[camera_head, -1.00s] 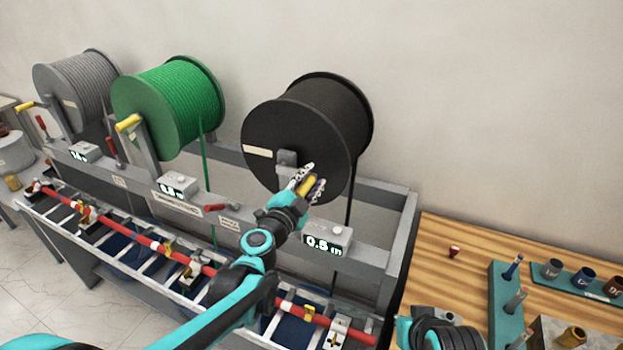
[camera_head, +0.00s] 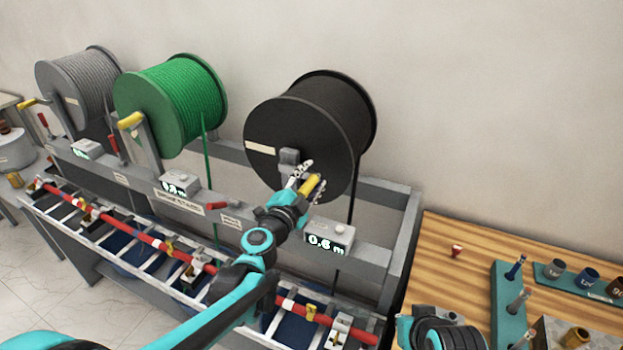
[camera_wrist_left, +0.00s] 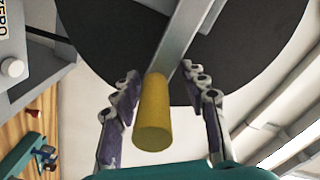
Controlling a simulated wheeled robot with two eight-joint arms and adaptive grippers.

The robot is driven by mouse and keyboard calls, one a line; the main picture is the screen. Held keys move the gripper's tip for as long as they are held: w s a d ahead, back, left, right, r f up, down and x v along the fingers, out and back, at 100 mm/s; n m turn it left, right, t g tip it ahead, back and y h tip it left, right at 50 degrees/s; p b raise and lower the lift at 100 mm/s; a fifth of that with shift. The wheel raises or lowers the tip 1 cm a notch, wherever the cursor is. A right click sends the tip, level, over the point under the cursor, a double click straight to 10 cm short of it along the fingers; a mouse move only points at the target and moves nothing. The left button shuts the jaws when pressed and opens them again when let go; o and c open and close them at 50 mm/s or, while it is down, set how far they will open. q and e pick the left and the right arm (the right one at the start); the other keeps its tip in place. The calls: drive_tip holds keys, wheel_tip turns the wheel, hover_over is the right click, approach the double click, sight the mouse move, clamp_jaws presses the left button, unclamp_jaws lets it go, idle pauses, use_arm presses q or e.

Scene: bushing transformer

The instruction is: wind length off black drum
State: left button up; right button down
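The black drum (camera_head: 297,134) hangs on the rack at the right, with a black strand (camera_head: 350,200) running down from it. Its crank has a yellow handle (camera_head: 310,185), which also shows in the left wrist view (camera_wrist_left: 153,115). My left gripper (camera_head: 306,178) is at this crank, in front of the drum's lower face. The display (camera_head: 326,243) below reads 0.6 m.
A green drum (camera_head: 170,105) and a grey drum (camera_head: 78,88) hang to the left. A red rod (camera_head: 152,238) runs along the slatted trough below. A wooden bench (camera_head: 450,235) at right holds a teal rack (camera_head: 508,290) and cups (camera_head: 588,276).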

sight(306, 189)
use_arm(q)
drive_tip(key=v, duration=1.2)
drive_tip(key=w+a+f+n+t+y+b, duration=0.3)
drive_tip(key=w+a+f+n+y+b, duration=0.25)
drive_tip(key=f+n, duration=0.4)
drive_tip(key=s+d+r+n+t+h+b, duration=0.3)
drive_tip(key=d+r+n+t+h+b, duration=0.1)
drive_tip(key=d+n+t, duration=0.3)
drive_tip(key=shift+m, duration=0.45)
drive_tip(key=x, duration=0.5)
drive_tip(key=d+x, duration=0.1)
drive_tip(key=x, duration=0.1)
clamp_jaws()
